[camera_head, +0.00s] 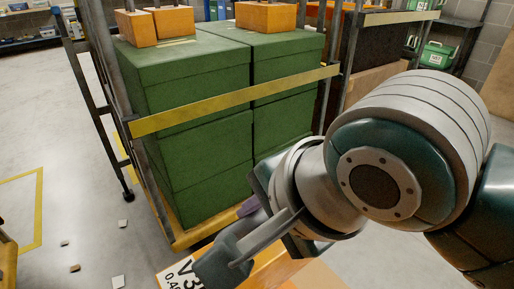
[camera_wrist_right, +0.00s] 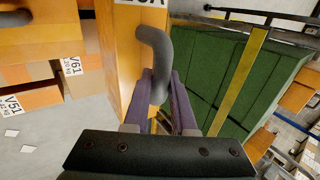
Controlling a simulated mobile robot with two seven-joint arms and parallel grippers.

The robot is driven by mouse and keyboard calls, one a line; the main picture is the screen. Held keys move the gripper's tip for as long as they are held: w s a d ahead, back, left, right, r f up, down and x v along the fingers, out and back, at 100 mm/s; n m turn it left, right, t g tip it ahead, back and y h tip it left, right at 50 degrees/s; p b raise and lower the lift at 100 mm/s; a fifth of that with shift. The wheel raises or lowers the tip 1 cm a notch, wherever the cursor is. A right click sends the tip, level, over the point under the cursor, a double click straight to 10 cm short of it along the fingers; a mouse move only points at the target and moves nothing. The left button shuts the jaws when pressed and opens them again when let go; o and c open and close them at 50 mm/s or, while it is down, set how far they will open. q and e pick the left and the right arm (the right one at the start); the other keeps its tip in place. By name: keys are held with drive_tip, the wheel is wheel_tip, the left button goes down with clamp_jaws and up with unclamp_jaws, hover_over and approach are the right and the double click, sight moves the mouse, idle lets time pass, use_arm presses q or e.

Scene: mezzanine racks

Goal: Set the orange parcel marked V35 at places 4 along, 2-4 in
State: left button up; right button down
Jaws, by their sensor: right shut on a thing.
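The orange parcel (camera_head: 290,273) is at the bottom of the head view, below my right gripper. Its white label (camera_head: 181,273) shows "V3" and part of a weight; the rest is hidden. My right gripper (camera_head: 243,214) is shut on the parcel's grey handle. In the right wrist view the purple finger pads (camera_wrist_right: 166,103) close around the curved grey handle (camera_wrist_right: 157,55) on the orange parcel face (camera_wrist_right: 118,52). The parcel's lower part is out of the head view. My left gripper is not in view. Numbered places cannot be made out.
A rack with a yellow beam (camera_head: 240,98) holds stacked green boxes (camera_head: 200,140). Orange blocks (camera_head: 266,17) lie on top. Small scraps (camera_head: 118,281) lie on the grey floor at left.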

sight(270, 280)
use_arm(q)
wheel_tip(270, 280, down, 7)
drive_tip(key=b, duration=0.5)
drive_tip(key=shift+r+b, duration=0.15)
drive_tip(key=shift+b, duration=0.2)
use_arm(e)
wheel_tip(270, 280, down, 14)
drive_tip(key=shift+f, duration=0.3)
drive_tip(key=c, duration=0.7)
unclamp_jaws()
drive_tip(key=shift+c, duration=0.2)
drive_tip(key=p+v, duration=0.6)
drive_tip(key=v, duration=0.5)
drive_tip(key=shift+w, duration=0.1)
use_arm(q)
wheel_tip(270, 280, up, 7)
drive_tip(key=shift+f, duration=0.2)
use_arm(e)
drive_tip(key=s+d+r+n+g+h, duration=0.2)
drive_tip(key=s+d+r+n+h, duration=0.1)
drive_tip(key=s+d+n, duration=0.9)
drive_tip(key=s+d+r, duration=0.1)
drive_tip(key=d, duration=0.1)
drive_tip(key=shift+d+n+h, duration=0.4)
